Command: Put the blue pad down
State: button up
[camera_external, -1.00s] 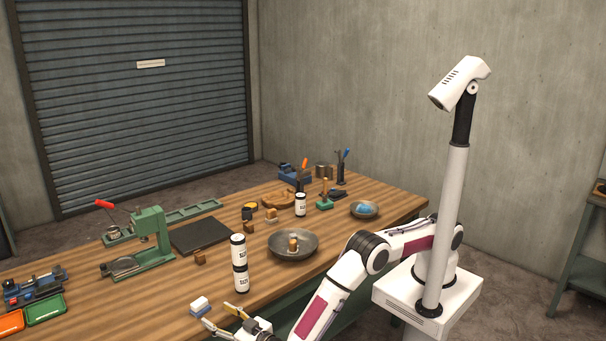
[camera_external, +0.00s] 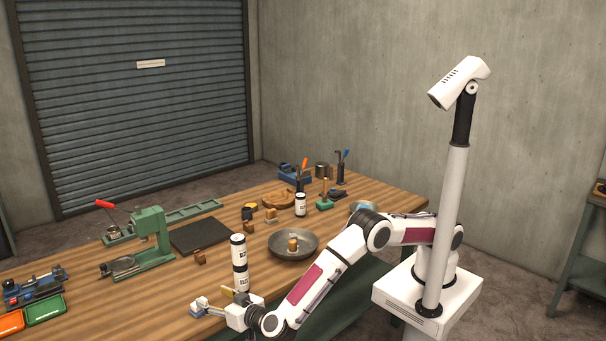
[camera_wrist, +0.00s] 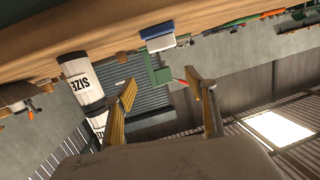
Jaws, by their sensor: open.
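The blue pad, a small block with a white part and a blue part (camera_external: 198,305), rests on the near edge area of the wooden table. It also shows in the wrist view, against the tabletop at the top (camera_wrist: 158,38). My gripper (camera_external: 224,303) is beside it, on its right, low over the table. In the wrist view its two yellow fingers (camera_wrist: 160,78) stand wide apart with nothing between them. The pad appears beyond the fingertips, apart from them. Whether one finger touches it in the external view I cannot tell.
Two stacked white-and-black cans (camera_external: 239,262) stand close behind my gripper. A grey bowl (camera_external: 273,250) with a wooden block is to the right. A small bowl (camera_external: 352,207) is partly hidden by my arm. A green press (camera_external: 150,240) and trays (camera_external: 45,309) are left. Bare table lies between.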

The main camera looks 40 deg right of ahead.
aim_at(198, 312)
jog(key=shift+a+g, duration=0.1)
jog(key=shift+g, duration=0.3)
jog(key=shift+s+a+f+n+g, duration=0.2)
jog(key=shift+s+f+n+g, duration=0.15)
jog(key=shift+f, duration=0.2)
jog(key=shift+s+a+f+n+g, duration=0.25)
jog(key=shift+f+n+g, duration=0.1)
jog(key=shift+f+n, duration=0.15)
jog(key=shift+w, duration=0.15)
jog(key=shift+x, duration=1.15)
jog(key=shift+w, duration=0.1)
jog(key=shift+x, duration=2.5)
jog(key=shift+a+r, duration=0.1)
jog(key=shift+r, duration=0.05)
jog(key=c, duration=1.2)
